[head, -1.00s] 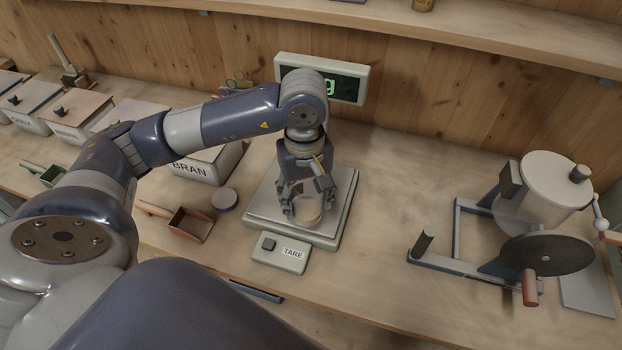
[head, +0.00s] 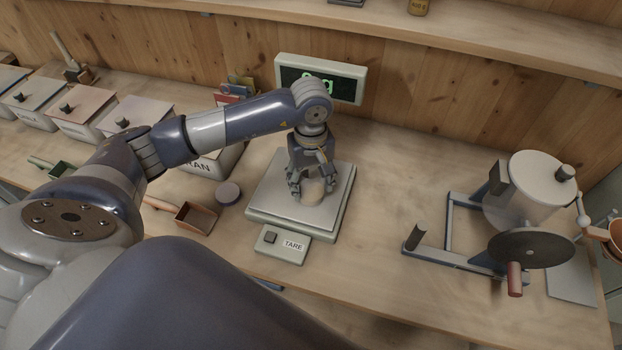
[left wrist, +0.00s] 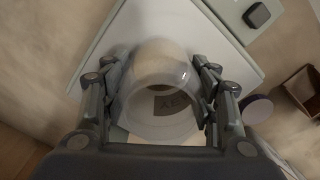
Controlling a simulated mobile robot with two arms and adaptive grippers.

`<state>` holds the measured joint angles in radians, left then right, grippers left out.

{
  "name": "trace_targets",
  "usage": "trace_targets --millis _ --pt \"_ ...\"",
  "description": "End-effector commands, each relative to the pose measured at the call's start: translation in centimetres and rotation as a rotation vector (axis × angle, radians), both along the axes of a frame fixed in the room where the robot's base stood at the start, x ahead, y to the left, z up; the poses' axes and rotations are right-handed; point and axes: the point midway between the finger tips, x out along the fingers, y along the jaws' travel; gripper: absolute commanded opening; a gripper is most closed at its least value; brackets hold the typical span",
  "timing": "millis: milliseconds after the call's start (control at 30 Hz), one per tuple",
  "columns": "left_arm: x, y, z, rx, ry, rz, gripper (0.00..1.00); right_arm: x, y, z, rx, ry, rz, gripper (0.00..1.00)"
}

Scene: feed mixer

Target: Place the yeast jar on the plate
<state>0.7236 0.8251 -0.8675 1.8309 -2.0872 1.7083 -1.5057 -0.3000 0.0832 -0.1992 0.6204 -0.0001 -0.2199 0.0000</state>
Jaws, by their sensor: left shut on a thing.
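The yeast jar (head: 312,193) is a small clear glass jar with pale contents. My left gripper (head: 311,183) is shut on it, with fingers on both sides. In the left wrist view the jar (left wrist: 158,88) sits between the fingers, and part of a dark label reading "YEA" shows through the glass. The jar is over the middle of the scale's pale square plate (head: 275,204), upright or nearly so. I cannot tell whether its base touches the plate. My right gripper is not in view.
The tare box (head: 283,244) is in front of the scale, the display (head: 345,84) behind. Left are a round purple-topped item (head: 228,193), a brown scoop (head: 195,217) and the bran bin (head: 208,165). A cranked mixer (head: 525,205) stands right, with clear bench between.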

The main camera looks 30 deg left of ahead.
Motion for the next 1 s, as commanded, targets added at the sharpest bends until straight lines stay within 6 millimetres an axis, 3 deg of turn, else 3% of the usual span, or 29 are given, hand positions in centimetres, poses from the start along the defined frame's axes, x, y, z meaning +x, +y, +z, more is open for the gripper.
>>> trace_targets --millis 133,167,233,267,733,1000 --pt "0.0 0.0 -0.4 0.0 -0.001 0.0 0.29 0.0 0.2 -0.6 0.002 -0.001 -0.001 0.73" --pt "0.0 0.0 -0.3 0.0 -0.001 0.0 0.57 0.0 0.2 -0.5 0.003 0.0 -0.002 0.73" --pt "0.0 0.0 -0.2 -0.001 -0.001 0.0 0.73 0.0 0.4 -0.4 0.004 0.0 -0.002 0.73" --pt "0.0 0.0 -0.2 -0.001 -0.001 0.0 0.75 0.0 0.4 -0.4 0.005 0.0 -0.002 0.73" --pt "0.0 0.0 0.4 -0.001 -0.002 0.0 0.75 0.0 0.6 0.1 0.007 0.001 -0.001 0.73" --pt "0.2 0.0 5.5 0.0 -0.009 -0.001 0.75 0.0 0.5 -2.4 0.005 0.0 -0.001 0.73"
